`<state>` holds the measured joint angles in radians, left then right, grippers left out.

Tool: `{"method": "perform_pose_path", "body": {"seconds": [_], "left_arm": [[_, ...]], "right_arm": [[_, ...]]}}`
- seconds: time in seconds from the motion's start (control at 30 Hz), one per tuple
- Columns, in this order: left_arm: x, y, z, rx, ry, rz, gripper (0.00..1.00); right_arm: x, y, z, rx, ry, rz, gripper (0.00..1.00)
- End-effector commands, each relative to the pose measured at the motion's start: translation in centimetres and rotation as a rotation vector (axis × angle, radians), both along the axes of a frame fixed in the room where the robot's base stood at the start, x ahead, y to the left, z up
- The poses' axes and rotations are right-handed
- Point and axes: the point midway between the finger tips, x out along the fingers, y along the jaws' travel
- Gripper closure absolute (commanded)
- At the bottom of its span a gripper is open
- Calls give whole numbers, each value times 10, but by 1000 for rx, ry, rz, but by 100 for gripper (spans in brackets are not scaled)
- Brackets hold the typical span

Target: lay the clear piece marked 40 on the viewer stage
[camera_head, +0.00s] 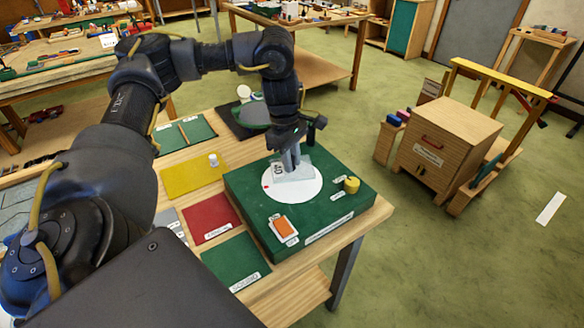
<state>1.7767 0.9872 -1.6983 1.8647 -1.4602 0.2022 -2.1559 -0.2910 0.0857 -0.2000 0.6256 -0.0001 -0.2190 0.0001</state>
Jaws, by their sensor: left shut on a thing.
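My left gripper (290,153) points down over the green box with the round white viewer stage (305,192) on its top. It is shut on a clear piece marked 40 (279,170), which stands upright at the fingertips, low over the back part of the white disc. I cannot tell whether the piece's lower edge touches the disc. A small red mark shows at the disc's left side. My right gripper does not show.
On the green box (350,212) lie an orange-and-white item (284,229) and a yellow knob (351,185). Yellow (194,178), red (209,218) and green (236,262) mats lie left of it. A small white jar (213,160) stands on the yellow mat. A wooden cabinet (445,150) stands apart at right.

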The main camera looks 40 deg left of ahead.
Motion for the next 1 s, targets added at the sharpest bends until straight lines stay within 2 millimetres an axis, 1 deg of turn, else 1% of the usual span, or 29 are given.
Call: {"method": "perform_pose_path", "body": {"seconds": [0.03,0.1,0.23,0.47,0.53,0.7,0.8,1.0], "left_arm": [[5,5,-10,-2,3,5,95],[11,10,-20,-2,2,5,95],[18,16,-29,-2,-2,0,95],[21,19,-34,-2,-1,0,95],[23,22,-42,-1,1,2,95],[22,21,-62,-2,2,0,95],[23,21,-67,-1,-1,0,95],[23,21,-68,-2,-3,-1,95]], "right_arm": [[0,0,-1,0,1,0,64],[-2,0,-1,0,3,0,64],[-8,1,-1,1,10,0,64],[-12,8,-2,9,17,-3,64],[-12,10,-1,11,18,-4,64],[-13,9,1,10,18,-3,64],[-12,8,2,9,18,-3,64],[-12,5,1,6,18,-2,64]]}}
